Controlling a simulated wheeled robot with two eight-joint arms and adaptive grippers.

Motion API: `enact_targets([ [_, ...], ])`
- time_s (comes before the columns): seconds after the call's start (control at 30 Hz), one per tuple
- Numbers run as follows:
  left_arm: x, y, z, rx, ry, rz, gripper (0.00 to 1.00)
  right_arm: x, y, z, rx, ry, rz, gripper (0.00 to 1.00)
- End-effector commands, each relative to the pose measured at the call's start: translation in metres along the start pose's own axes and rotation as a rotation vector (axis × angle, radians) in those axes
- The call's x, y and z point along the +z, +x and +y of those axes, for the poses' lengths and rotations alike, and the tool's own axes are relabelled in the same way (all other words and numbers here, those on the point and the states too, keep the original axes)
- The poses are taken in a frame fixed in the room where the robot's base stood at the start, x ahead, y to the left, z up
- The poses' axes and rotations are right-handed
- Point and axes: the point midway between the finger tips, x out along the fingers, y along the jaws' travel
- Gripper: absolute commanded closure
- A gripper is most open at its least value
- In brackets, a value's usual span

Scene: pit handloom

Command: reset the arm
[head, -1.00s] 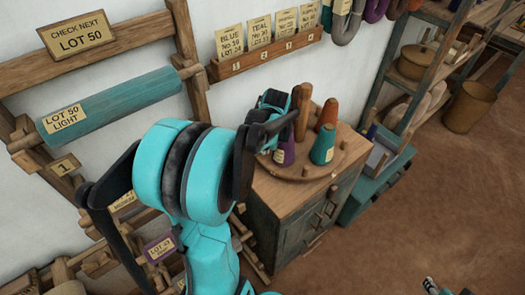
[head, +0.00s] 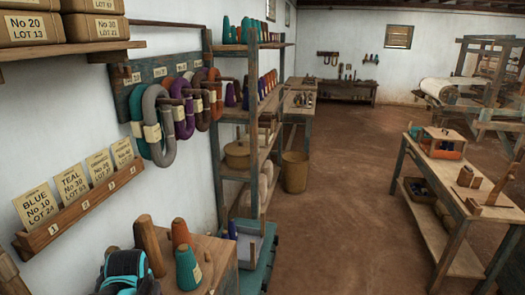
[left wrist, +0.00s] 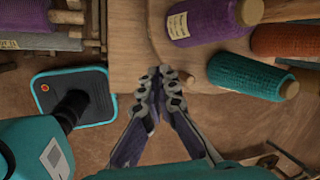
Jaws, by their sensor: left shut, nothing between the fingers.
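My right gripper is not in view.
A card rack (head: 80,213) and hanging yarn hanks (head: 160,125) line the left wall. A shelf unit (head: 235,90) and a basket (head: 294,172) stand beyond. A workbench (head: 470,200) stands at the right. The brown floor between is clear.

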Motion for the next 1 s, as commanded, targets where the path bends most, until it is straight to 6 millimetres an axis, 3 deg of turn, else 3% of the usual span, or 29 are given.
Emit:
enact_targets([
  [0.03, -0.016, 0.001, 0.01, -0.028, -0.101, 0.017, 1.0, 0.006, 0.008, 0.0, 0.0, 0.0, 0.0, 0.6],
  [0.3, -0.086, -0.004, 0.056, -0.13, -0.762, 0.18, 1.0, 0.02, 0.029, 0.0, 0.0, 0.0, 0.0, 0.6],
  [0.53, -0.128, 0.002, 0.092, -0.115, -1.232, 0.349, 1.0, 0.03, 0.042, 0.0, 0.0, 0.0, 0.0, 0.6],
  [0.7, -0.14, 0.004, 0.103, -0.089, -1.401, 0.413, 1.0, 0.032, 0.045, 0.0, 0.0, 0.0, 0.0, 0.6],
  [1.0, -0.142, 0.003, 0.104, -0.083, -1.435, 0.424, 1.0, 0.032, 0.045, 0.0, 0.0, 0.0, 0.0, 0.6],
])
